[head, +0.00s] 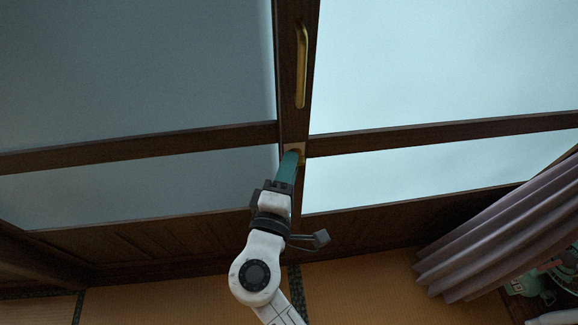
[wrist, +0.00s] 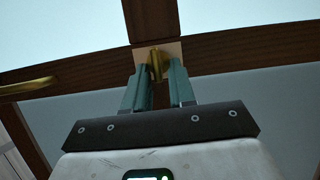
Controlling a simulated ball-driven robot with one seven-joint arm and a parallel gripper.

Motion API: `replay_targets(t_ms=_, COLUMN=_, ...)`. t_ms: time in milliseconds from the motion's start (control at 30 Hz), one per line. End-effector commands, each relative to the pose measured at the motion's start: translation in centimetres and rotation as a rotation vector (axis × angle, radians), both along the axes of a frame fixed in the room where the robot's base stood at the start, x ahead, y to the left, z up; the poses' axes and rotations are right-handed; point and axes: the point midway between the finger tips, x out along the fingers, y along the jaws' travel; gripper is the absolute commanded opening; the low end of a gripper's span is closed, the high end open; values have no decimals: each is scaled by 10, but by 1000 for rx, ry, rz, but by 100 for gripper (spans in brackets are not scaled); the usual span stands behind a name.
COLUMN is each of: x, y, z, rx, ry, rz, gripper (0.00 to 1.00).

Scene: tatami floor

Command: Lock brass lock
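The brass lock (wrist: 156,63) sits on a pale plate on the dark wooden door frame, where the upright meets the crossbar. My gripper (wrist: 157,69) has its two teal fingers apart, one on each side of the lock's brass knob. The knob fills most of the gap, and I cannot tell whether both fingers press on it. In the head view my gripper (head: 290,157) reaches up to the lock (head: 300,153), and its fingers cover part of it.
A long brass handle (head: 302,66) is on the upright above the lock. Pale glass panes (head: 440,70) fill both sides. A mauve curtain (head: 500,235) hangs at the lower right, with a green object (head: 530,286) beside it. Tatami floor (head: 360,290) lies below.

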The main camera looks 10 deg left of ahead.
Motion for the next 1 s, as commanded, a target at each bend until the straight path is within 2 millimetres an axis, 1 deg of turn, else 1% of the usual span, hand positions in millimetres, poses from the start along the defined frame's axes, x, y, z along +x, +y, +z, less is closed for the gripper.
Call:
replay_targets(t_ms=33, x=0, y=0, z=1, rx=1, ry=-1, rz=-1, gripper=30)
replay_targets(t_ms=100, x=0, y=0, z=1, rx=2, ry=-1, rz=-1, gripper=35)
replay_targets(t_ms=333, x=0, y=-1, z=1, rx=2, ry=-1, rz=-2, gripper=35)
replay_targets(t_ms=467, x=-9, y=1, z=1, rx=2, ry=-1, rz=-1, gripper=35)
replay_targets(t_ms=567, x=-24, y=3, z=0, rx=2, ry=1, rz=1, gripper=35)
replay_targets(t_ms=800, x=-70, y=8, z=-1, rx=2, ry=1, rz=1, gripper=35)
replay_targets(t_ms=900, x=-87, y=10, z=0, rx=1, ry=0, rz=1, gripper=35)
replay_targets(t_ms=1000, x=-98, y=11, z=0, rx=2, ry=0, rz=-1, gripper=35)
